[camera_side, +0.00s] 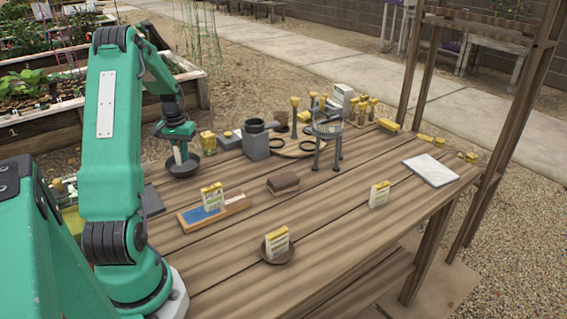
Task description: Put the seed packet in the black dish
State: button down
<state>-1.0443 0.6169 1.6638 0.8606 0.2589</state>
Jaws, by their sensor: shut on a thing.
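My gripper (180,147) points down at the left of the table, shut on a small pale seed packet (180,155). The packet is upright, and its lower end is over or inside the black dish (183,171); I cannot tell whether it touches the bottom. The dish is round and shallow and sits on the table near the left edge. My jaws hide the upper part of the packet.
Other packets stand on a blue-and-wood board (190,218), in a brown saucer (290,256) and on the bare table (379,194). A grey block-shaped holder (255,146), a brown block (283,184) and a grey stand (328,140) are to the right. The front right tabletop is clear.

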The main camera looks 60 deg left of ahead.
jog(key=shift+f, duration=1.15)
jog(key=c, duration=1.3)
grip_release()
jog(key=shift+r, duration=0.15)
jog(key=shift+r, duration=3.4)
